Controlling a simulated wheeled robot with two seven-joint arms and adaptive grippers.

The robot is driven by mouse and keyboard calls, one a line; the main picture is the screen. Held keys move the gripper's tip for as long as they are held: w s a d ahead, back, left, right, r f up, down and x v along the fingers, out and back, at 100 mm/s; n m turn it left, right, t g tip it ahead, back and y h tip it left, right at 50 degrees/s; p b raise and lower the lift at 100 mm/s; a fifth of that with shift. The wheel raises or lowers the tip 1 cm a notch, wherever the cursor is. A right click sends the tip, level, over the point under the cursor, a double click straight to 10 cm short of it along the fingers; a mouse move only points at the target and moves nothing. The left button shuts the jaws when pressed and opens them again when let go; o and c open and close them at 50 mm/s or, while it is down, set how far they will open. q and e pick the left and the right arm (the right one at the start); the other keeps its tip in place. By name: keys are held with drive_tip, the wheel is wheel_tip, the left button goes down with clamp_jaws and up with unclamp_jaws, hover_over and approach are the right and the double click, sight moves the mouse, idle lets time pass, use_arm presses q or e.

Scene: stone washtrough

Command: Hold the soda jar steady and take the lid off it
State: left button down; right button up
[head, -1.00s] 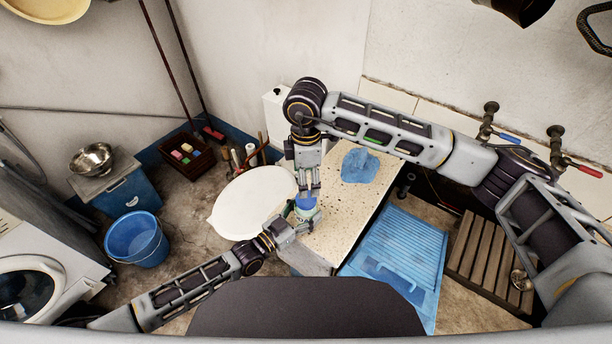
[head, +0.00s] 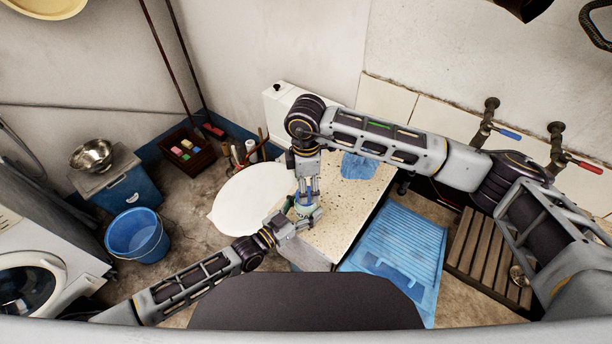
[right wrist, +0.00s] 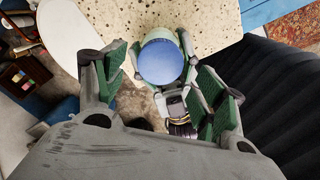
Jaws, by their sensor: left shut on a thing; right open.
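The soda jar (head: 303,211) is a pale green jar near the left edge of the speckled stone ledge (head: 345,215). Its round blue lid (right wrist: 161,62) is on top in the right wrist view. My left gripper (head: 303,219) is shut on the jar's side, and part of it shows below the lid in the right wrist view (right wrist: 178,105). My right gripper (head: 307,193) points down over the jar from above. Its green-padded fingers (right wrist: 163,78) are spread apart, with the lid between and beyond them. In the head view the right gripper hides most of the lid.
A crumpled blue cloth (head: 356,167) lies on the ledge behind the jar. Taps (head: 486,125) stick out from the wall at right.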

drive_tip(key=shift+f, duration=1.65)
drive_tip(key=shift+c, duration=0.5)
drive_tip(key=c, duration=1)
